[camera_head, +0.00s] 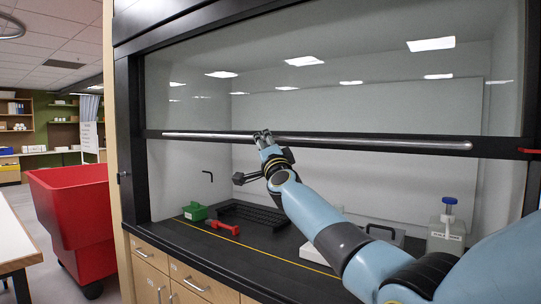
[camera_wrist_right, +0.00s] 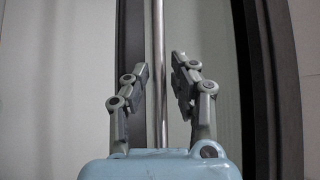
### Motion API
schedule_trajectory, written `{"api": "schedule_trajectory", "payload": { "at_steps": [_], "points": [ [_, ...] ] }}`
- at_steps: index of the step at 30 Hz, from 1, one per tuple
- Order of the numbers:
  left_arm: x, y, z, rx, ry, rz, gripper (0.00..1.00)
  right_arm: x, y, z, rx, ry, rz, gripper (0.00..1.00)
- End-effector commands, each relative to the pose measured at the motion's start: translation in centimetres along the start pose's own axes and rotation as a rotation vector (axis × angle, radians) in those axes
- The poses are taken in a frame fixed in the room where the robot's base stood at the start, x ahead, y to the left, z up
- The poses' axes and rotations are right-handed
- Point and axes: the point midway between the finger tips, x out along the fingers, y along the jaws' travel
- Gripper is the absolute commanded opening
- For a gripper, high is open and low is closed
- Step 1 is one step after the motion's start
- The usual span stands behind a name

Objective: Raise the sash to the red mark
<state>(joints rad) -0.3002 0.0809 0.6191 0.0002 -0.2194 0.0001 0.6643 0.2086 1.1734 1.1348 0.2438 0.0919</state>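The glass sash (camera_head: 330,90) of the fume hood has a black bottom rail (camera_head: 495,148) and a long metal handle bar (camera_head: 370,143). A red mark (camera_head: 530,151) shows at the far right edge, about level with the right end of the rail. My right gripper (camera_head: 262,136) is at the handle bar, left of its middle. In the right wrist view the bar (camera_wrist_right: 158,30) runs between the two fingers (camera_wrist_right: 160,70). The fingers stand apart with a visible gap on each side of the bar. My left gripper is not in view.
A red bin (camera_head: 75,215) stands to the left. My right arm crosses the opening.

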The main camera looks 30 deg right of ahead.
Motion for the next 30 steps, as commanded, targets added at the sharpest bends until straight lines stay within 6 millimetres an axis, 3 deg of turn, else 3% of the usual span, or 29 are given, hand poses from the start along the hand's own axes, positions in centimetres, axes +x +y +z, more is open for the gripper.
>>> {"api": "schedule_trajectory", "payload": {
  "at_steps": [6, 12, 30],
  "points": [
    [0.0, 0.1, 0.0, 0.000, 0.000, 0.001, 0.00, -5.2, 0.1, 0.0, 0.000, 0.000, 0.000, 0.25],
    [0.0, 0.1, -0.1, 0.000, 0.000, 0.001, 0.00, -8.0, 0.0, 0.0, 0.000, 0.001, 0.000, 0.25],
    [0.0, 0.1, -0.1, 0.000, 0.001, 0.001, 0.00, -8.6, 0.0, -0.1, -0.001, 0.002, -0.001, 0.25]
  ]
}}
